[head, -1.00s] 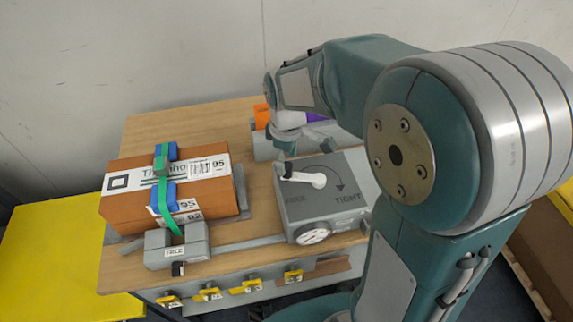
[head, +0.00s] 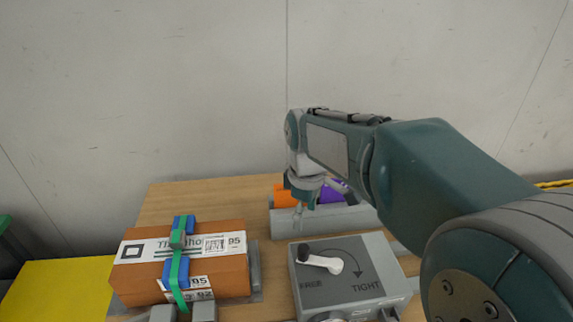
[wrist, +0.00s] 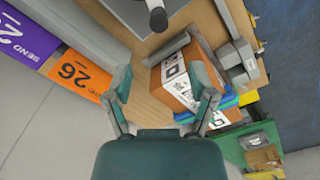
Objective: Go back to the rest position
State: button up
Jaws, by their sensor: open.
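My gripper (head: 318,200) is in the air above the back of the wooden table, with its fingers apart and nothing between them. In the head view it overlaps the grey bin that holds an orange item (head: 285,197) and a purple item (head: 333,193). In the wrist view my gripper (wrist: 162,82) shows two spread fingers, with the strapped brown box (wrist: 178,92) beyond them. My arm runs from the right side of the head view to the gripper.
The brown box (head: 225,281) sits on the table at left, with a green strap and blue corner pieces. A grey device (head: 375,268) marked FREE and TIGHT, with a white lever (head: 322,263), stands right of it. A grey bin (head: 345,220) is behind. A yellow surface (head: 62,285) lies left.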

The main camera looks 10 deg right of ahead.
jog(key=s+d+r+m+t, duration=0.1)
jog(key=s+d+m+t, duration=0.1)
jog(key=s+m, duration=0.3)
jog(key=s+d+r+m+t, duration=0.1)
jog(key=s+m, duration=0.4)
jog(key=s, duration=0.6)
jog(key=d+t, duration=0.1)
jog(key=t, duration=0.1)
jog(key=shift+d+r+m+t, duration=0.2)
jog(key=shift+d+m+t, duration=0.1)
jog(key=shift+d, duration=0.1)
